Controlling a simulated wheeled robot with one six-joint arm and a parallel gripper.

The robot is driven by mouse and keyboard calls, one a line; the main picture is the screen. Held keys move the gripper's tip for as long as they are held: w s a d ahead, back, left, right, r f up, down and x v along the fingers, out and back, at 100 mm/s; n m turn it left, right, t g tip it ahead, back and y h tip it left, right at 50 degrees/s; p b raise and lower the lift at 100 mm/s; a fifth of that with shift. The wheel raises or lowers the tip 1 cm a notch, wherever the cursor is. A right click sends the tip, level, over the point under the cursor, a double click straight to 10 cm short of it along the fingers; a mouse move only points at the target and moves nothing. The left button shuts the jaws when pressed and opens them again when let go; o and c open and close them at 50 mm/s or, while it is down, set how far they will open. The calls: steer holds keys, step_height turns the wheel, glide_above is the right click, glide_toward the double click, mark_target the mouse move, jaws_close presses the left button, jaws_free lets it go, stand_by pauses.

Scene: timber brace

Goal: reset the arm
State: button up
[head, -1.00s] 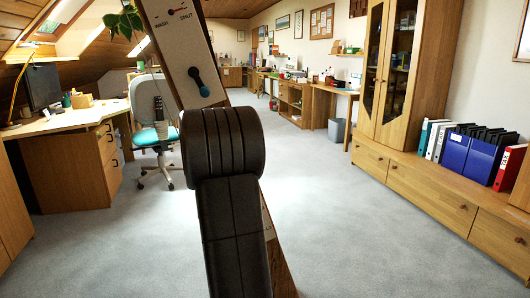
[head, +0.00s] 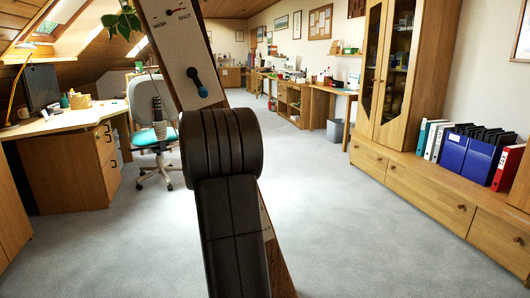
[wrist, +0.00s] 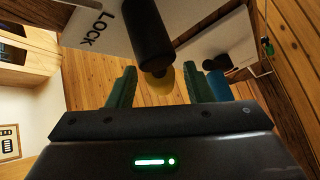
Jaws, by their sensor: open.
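A sloping timber brace (head: 281,262) stands in the middle of the head view, partly behind my dark arm. A pale plate (head: 178,50) on it carries a small dial marked WASH and SHUT with a red pointer, and a blue-tipped lever (head: 197,81). In the wrist view my gripper (wrist: 158,88) is open, with two green fingers apart. A black cylinder (wrist: 146,30) with a yellow piece at its end reaches down toward the gap between them, beside a pale plate marked LOCK (wrist: 92,32). I cannot tell whether it touches a finger. A blue part (wrist: 219,86) shows behind the right finger.
A desk (head: 72,121) and an office chair (head: 155,135) stand left. A wooden cabinet (head: 408,75) and a low drawer unit (head: 425,192) with binders (head: 508,167) line the right. Grey carpet (head: 340,230) is clear right of the brace.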

steer(key=v, duration=1.2)
steer(key=shift+n+y, duration=0.5)
steer(key=p+x, duration=0.1)
steer(key=x, duration=1.2)
steer(key=shift+w+d+r, duration=0.1)
steer(key=shift+w+r, duration=0.05)
steer(key=n+y+p, duration=0.1)
steer(key=n+g+y+p, duration=0.1)
steer(key=n+y, duration=0.1)
steer(key=shift+a, duration=0.35)
steer(key=shift+a+n+g+y, duration=0.1)
steer(key=shift+n+g+y, duration=0.3)
steer(key=shift+n, duration=0.2)
steer(key=shift+s, duration=0.2)
